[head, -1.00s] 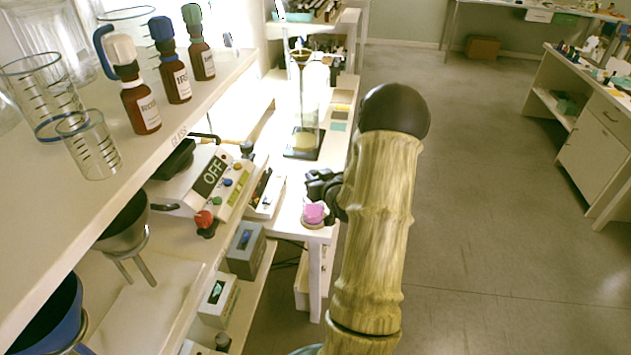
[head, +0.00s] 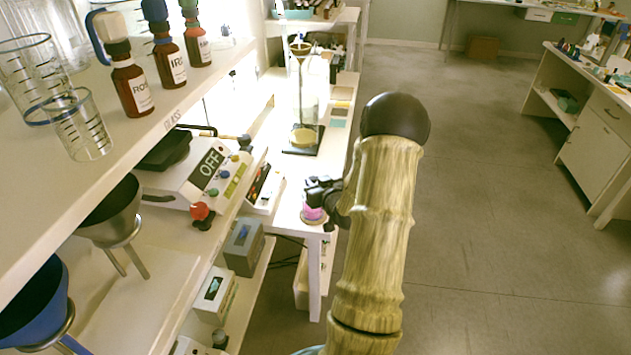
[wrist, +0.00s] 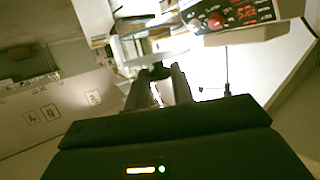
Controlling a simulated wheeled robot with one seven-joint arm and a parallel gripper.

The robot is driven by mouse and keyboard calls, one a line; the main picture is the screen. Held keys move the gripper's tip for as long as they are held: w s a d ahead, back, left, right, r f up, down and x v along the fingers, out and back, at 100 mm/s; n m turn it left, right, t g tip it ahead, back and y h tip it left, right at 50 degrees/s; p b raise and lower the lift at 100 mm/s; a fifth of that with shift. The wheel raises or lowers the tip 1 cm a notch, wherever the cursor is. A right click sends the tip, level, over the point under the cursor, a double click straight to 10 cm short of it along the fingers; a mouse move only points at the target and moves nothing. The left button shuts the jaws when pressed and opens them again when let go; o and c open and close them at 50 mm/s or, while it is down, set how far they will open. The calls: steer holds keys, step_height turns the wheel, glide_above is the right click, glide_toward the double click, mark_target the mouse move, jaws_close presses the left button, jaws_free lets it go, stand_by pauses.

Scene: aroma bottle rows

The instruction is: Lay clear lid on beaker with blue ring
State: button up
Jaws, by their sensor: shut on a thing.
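My gripper (head: 316,192) is over the near corner of the white bench, partly hidden by my arm. In the wrist view my gripper (wrist: 160,74) is shut on a small dark knob. A thin pale disc at the fingertips looks like the clear lid (wrist: 143,60). In the head view the lid cannot be made out. A tall clear beaker with blue ring (head: 36,85) stands on the upper left shelf, cut by the picture edge. A smaller graduated beaker (head: 82,130) stands in front of it. A pink-filled vessel (head: 313,215) sits just below my gripper, partly covered.
Brown bottles (head: 132,90) with coloured caps line the upper shelf. A glass vessel (head: 305,100) stands farther back on the bench. The floor at right is clear.

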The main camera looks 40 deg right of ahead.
steer(key=shift+f+b, duration=0.6)
steer(key=shift+f, duration=0.4)
steer(key=o, duration=1)
steer(key=shift+o, duration=0.2)
steer(key=p+v, duration=0.7)
steer(key=v, duration=0.8)
steer(key=shift+r, duration=0.25)
steer(key=p, duration=0.3)
steer(key=shift+s+a+r, duration=0.1)
steer(key=shift+s+r, duration=0.05)
steer(key=shift+s, duration=0.15)
